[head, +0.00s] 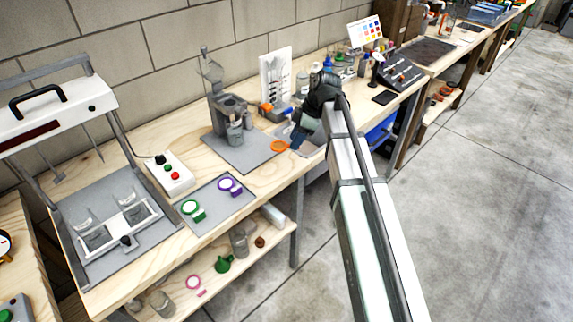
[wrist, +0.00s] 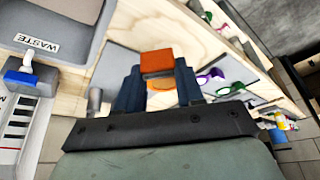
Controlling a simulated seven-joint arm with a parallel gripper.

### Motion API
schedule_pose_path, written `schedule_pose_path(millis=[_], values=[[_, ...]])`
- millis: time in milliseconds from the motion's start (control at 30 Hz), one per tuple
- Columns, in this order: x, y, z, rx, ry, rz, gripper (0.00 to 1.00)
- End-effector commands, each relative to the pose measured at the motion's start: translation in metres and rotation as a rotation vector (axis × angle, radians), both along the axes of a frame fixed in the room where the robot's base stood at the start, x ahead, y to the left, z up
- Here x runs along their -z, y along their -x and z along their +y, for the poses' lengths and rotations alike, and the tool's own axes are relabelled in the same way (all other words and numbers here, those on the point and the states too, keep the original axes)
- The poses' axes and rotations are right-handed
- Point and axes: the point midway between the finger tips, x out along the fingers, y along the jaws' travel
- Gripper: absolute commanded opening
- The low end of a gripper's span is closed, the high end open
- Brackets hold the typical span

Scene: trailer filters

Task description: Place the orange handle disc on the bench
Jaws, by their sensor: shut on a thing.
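The orange handle disc (head: 279,147) is at the tips of my gripper (head: 294,142), near the front edge of the wooden bench (head: 268,180). In the wrist view its orange handle block (wrist: 157,62) sits between the two blue fingers of my gripper (wrist: 158,80), which is shut on it. Part of the orange disc shows between the fingers, over pale wood; the rest is hidden. I cannot tell whether the disc touches the bench.
A grey mat (head: 225,208) with a green disc (head: 193,210) and a purple disc (head: 230,186) lies to the left. A grey tray marked WASTE (wrist: 92,12) is close to my gripper. A grey apparatus (head: 222,105) stands behind. Bare bench lies between the mats.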

Motion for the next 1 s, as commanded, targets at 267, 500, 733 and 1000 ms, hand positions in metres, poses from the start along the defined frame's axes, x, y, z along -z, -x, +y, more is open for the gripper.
schedule_pose_path(millis=[267, 500, 733, 1000], values=[[0.042, 0.001, 0.0, 0.002, 0.001, 0.003, 0.09], [0.058, 0.0, 0.0, 0.003, 0.001, 0.001, 0.09], [0.084, 0.001, 0.0, 0.002, 0.001, 0.002, 0.09], [0.09, 0.0, 0.0, 0.003, 0.001, -0.001, 0.09]])
